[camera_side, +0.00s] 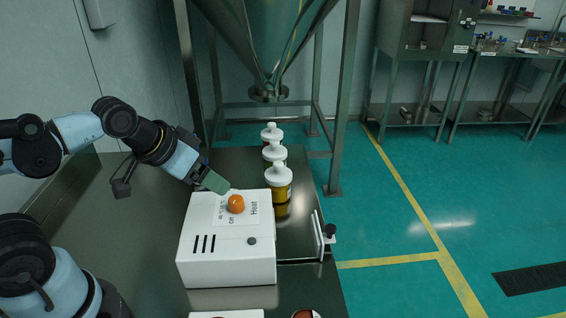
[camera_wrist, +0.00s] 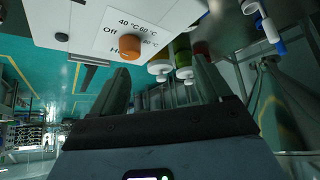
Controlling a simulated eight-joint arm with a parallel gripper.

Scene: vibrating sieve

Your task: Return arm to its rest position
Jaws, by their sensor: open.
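My gripper (camera_side: 214,181) is over the back left corner of a white heater box, just left of its orange knob, in the side view. In the wrist view my gripper (camera_wrist: 162,88) shows two dark fingers spread apart, with nothing between them. The white heater box (camera_side: 225,265) stands on the dark bench, with an orange knob (camera_side: 236,204) and a "Heat" label on top. In the wrist view the box (camera_wrist: 75,22) and the knob (camera_wrist: 130,46) lie beyond the fingertips. I cannot tell whether a finger touches the box.
Several white-capped jars (camera_side: 278,186) stand in a row behind the box, close to my gripper. A metal hopper (camera_side: 268,50) on a steel frame rises behind them. The dark bench (camera_side: 140,215) is clear left of the box. Another white object (camera_side: 228,314) is at the front.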

